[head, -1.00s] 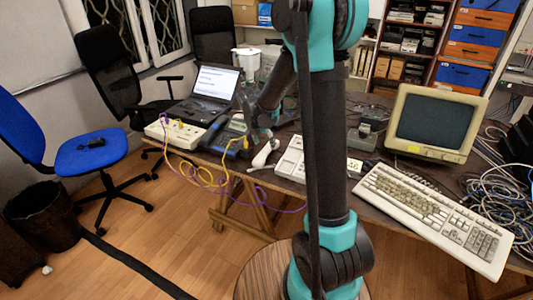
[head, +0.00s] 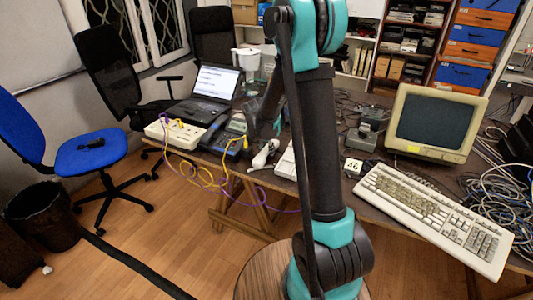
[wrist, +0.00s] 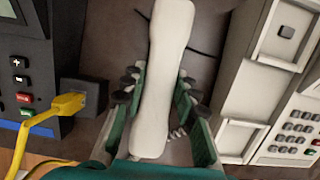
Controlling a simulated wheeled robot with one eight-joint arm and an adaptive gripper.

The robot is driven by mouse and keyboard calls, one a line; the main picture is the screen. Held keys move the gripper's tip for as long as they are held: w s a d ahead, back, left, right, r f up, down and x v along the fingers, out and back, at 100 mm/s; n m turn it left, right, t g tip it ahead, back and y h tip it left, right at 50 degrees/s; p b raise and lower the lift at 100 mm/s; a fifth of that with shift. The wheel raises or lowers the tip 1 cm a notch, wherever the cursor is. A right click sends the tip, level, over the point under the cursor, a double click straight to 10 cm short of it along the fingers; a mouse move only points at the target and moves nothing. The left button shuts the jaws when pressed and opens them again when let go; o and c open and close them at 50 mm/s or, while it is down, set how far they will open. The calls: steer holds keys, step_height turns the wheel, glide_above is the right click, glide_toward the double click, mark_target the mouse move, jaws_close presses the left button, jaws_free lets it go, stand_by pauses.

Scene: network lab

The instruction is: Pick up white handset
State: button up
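The white handset (wrist: 160,75) lies lengthwise between the fingers of my gripper (wrist: 160,95) in the wrist view. One green and black finger is on each side of it, spread apart, with narrow gaps seeming to remain. The handset also shows in the head view (head: 264,154) near the front edge of the table, beside the white phone base (head: 286,162). My gripper is low over that spot there, partly hidden by my arm. The phone base (wrist: 233,85) stands to the right of the handset in the wrist view.
A dark desk phone (wrist: 30,75) with a yellow cable (wrist: 45,118) is close on the left. The laptop (head: 208,95) and a white socket box (head: 175,133) stand beyond it. A keyboard (head: 430,215), monitor (head: 432,122) and tangled cables (head: 503,195) fill the right side.

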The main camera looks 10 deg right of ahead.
jaws_close()
